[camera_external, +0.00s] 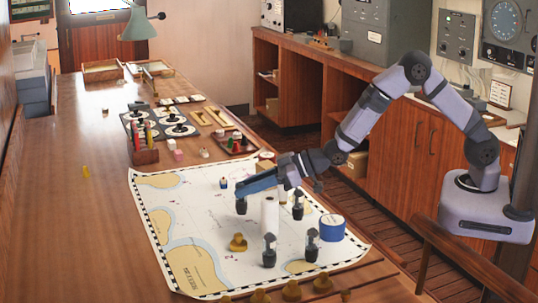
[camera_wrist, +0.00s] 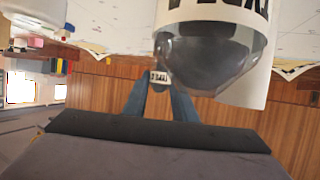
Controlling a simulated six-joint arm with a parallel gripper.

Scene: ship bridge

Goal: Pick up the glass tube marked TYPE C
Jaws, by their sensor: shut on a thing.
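My gripper (camera_external: 243,189) reaches left over the chart and is shut on a small dark-based glass tube (camera_external: 241,206). In the wrist view, a small white label (camera_wrist: 160,78) shows between my blue fingertips (camera_wrist: 160,95); its upside-down print is too small to read surely. Three similar glass tubes stand upright on the chart: one (camera_external: 298,206) right of the white cylinder, one (camera_external: 269,251) in front, and one (camera_external: 312,245) near the blue roll. Their markings cannot be read. I cannot tell whether the held tube is clear of the chart.
A tall white cylinder (camera_external: 270,214) stands close beside my gripper. A blue-and-white roll (camera_external: 332,229) and a yellow piece (camera_external: 238,243) are on the chart (camera_external: 195,213). A rack (camera_external: 143,152) stands behind. The wooden table (camera_external: 75,215) is mostly free at left.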

